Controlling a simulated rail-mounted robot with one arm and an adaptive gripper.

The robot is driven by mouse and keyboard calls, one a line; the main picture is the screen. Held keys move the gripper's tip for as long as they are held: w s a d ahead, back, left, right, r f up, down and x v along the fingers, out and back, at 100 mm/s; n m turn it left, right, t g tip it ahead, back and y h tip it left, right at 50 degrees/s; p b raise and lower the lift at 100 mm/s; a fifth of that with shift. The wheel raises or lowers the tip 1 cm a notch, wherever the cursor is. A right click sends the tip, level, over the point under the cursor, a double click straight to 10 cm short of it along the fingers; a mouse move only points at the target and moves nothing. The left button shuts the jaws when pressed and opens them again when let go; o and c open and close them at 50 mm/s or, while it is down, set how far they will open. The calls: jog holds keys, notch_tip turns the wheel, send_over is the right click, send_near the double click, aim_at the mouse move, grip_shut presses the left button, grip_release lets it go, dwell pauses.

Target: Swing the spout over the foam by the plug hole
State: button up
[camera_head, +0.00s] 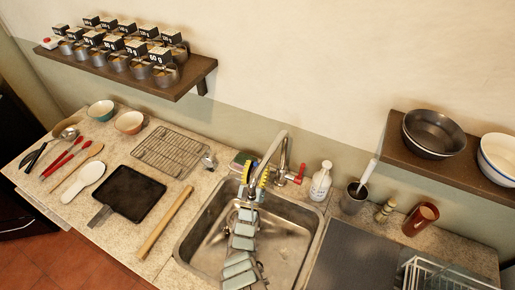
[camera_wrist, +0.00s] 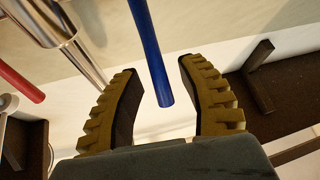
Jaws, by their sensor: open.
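The metal tap stands at the back of the sink (camera_head: 285,245), its curved spout (camera_head: 270,150) arching forward and left over the basin. A red lever (camera_head: 298,178) sits on its right. My gripper (camera_head: 254,178) is open beside the spout's lower end. In the wrist view, a blue rod (camera_wrist: 150,55) reaches in between the spread fingers of my gripper (camera_wrist: 160,75), with gaps on both sides. The metal tap body (camera_wrist: 60,30) and the red lever (camera_wrist: 20,80) are at the left there. I cannot make out the foam or the plug hole; my arm covers part of the basin.
A white soap bottle (camera_head: 321,182) and a dark cup (camera_head: 354,198) stand right of the tap. A wire rack (camera_head: 168,152), black pan (camera_head: 128,192) and rolling pin (camera_head: 166,222) lie left of the sink. Wall shelves hold several pots (camera_head: 165,75) and bowls (camera_head: 432,135).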

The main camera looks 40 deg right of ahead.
jog(key=shift+a+r, duration=0.1)
jog(key=shift+r, duration=0.1)
jog(key=shift+r, duration=0.45)
jog(key=shift+w+r, duration=0.2)
jog(key=shift+r, duration=1.15)
jog(key=shift+s+r, duration=0.15)
jog(key=shift+r, duration=2.9)
